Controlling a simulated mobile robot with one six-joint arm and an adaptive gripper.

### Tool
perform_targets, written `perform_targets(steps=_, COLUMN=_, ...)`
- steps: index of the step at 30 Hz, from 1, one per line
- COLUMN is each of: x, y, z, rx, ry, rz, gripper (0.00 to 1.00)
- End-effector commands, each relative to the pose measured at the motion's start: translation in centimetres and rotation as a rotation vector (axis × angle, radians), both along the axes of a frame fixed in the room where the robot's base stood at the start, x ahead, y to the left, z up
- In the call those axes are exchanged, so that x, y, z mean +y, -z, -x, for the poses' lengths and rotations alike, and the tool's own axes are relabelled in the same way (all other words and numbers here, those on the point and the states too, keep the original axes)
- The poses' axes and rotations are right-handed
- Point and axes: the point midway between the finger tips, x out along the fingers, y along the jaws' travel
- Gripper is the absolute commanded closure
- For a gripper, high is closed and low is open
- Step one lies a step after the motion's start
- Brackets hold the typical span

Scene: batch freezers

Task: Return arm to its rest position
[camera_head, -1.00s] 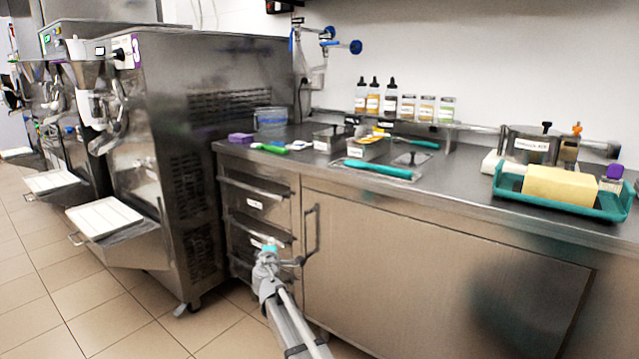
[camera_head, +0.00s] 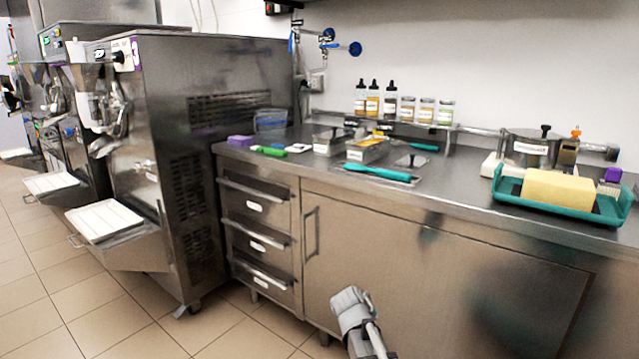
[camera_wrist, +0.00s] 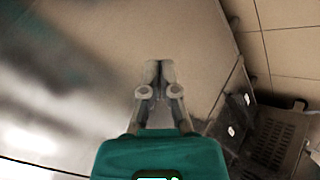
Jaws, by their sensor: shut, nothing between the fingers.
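My gripper (camera_wrist: 158,72) shows in the wrist view with its two fingers together and nothing between them. Its teal body fills the bottom of that view. The fingers point toward the plain steel cabinet front and touch nothing that I can see. In the head view only a grey part of my arm (camera_head: 352,312) shows, low in front of the cabinet door (camera_head: 400,265). The gripper itself cannot be made out there.
The steel counter (camera_head: 460,200) holds a teal tray (camera_head: 575,208), a teal spatula (camera_head: 378,172) and several bottles. Three shut drawers (camera_head: 262,238) lie left of the door. A batch freezer (camera_head: 190,150) stands further left. Tiled floor (camera_head: 60,300) is clear at lower left.

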Motion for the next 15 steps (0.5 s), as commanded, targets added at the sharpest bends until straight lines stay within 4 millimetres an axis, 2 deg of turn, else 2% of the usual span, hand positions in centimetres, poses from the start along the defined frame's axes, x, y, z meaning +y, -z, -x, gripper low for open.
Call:
perform_targets(steps=1, x=-1.1, y=0.7, z=2.5, rx=0.049, ry=0.045, rz=-0.052, gripper=1.00)
perform_targets(steps=6, x=-2.6, y=2.8, z=8.7, rx=0.219, ry=0.169, rz=-0.231, gripper=1.00)
perform_targets(steps=9, x=-2.8, y=3.5, z=11.3, rx=0.293, ry=0.212, rz=-0.311, gripper=1.00)
perform_targets(steps=15, x=-2.7, y=4.0, z=15.2, rx=0.404, ry=0.265, rz=-0.430, gripper=1.00)
